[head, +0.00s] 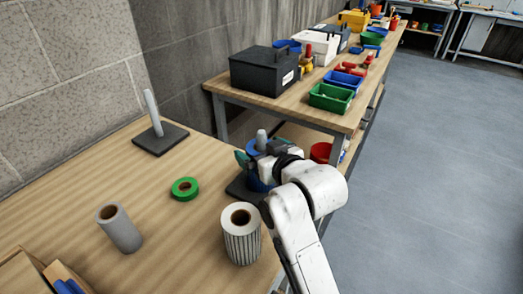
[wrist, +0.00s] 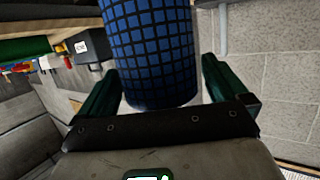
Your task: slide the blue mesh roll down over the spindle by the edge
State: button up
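The blue mesh roll (head: 262,183) is around the spindle (head: 261,140) near the table's edge. The spindle's grey tip stands out above the roll. The roll sits low, close to the dark base plate (head: 236,188); my gripper hides whether it touches the plate. My gripper (head: 262,155) is at the roll, with one green finger showing at its left. In the wrist view the roll (wrist: 148,50) stands between the two fingers (wrist: 160,65). A narrow gap shows between the roll and the right finger, so the gripper looks open around it.
A second spindle (head: 152,112) on a dark plate stands bare near the wall. A green ring (head: 185,189), a grey roll (head: 120,228) and a ribbed white roll (head: 241,236) stand on the table left of my arm. A back bench holds a black box (head: 264,72) and bins.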

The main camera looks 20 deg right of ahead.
jog(key=shift+s, duration=0.1)
jog(key=v, duration=1)
jog(key=shift+s+r, duration=0.15)
jog(key=shift+s, duration=0.15)
dwell(0.4)
